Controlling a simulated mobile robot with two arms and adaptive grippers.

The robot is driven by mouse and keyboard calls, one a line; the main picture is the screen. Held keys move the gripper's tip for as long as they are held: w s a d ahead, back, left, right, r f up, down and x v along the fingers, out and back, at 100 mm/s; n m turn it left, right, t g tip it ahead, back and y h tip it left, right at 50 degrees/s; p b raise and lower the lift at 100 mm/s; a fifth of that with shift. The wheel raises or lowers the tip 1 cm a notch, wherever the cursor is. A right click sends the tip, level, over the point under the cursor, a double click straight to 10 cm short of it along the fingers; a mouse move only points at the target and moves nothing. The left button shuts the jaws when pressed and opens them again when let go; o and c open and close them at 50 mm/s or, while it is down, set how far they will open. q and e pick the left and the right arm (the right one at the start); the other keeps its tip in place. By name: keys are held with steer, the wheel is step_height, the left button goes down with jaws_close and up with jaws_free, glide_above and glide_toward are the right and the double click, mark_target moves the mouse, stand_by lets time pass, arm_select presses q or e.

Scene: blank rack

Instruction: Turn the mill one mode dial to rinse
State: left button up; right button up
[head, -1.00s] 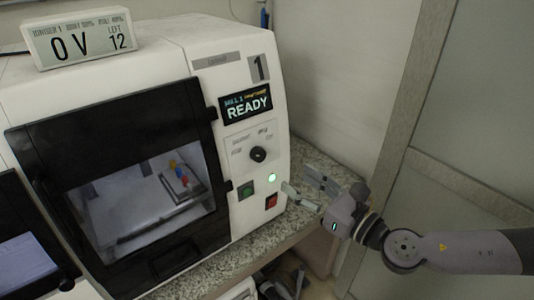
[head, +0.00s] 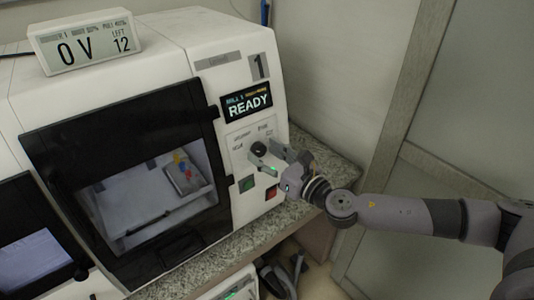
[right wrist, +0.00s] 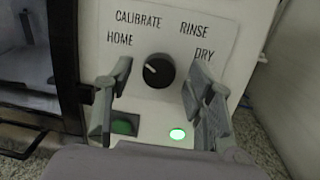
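The mode dial of mill one is a round black knob (head: 258,149) on the white front panel; it also shows in the right wrist view (right wrist: 159,70). Its white mark points up and left, roughly toward HOME. The labels HOME, CALIBRATE, RINSE (right wrist: 194,30) and DRY run around it from left to right. My right gripper (head: 267,154) is in front of the panel at the dial. In the right wrist view its open fingers (right wrist: 158,82) flank the dial, with gaps on both sides. My left gripper is not in view.
The mill's display (head: 247,101) reads READY. The black-framed door (head: 40,150) is left of the panel. A speckled counter (head: 325,170) lies to the right.

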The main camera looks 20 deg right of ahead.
steer(key=c, duration=1.2)
steer(key=shift+o, duration=0.2)
steer(key=shift+f+m, duration=0.1)
steer(key=shift+m, duration=0.4)
steer(key=shift+m+h+b, duration=0.3)
steer(key=shift+m+b, duration=0.2)
steer(key=shift+m, duration=0.7)
steer(key=m, duration=0.3)
steer(key=shift+s+a+t+h, duration=0.1)
steer(key=shift+t+h, duration=0.2)
steer(key=shift+t, duration=0.1)
steer(key=m+h, duration=0.1)
steer(key=m, duration=0.7)
steer(key=m+h+p, duration=0.1)
steer(key=m, duration=0.2)
steer(key=shift+m+h+p, duration=0.3)
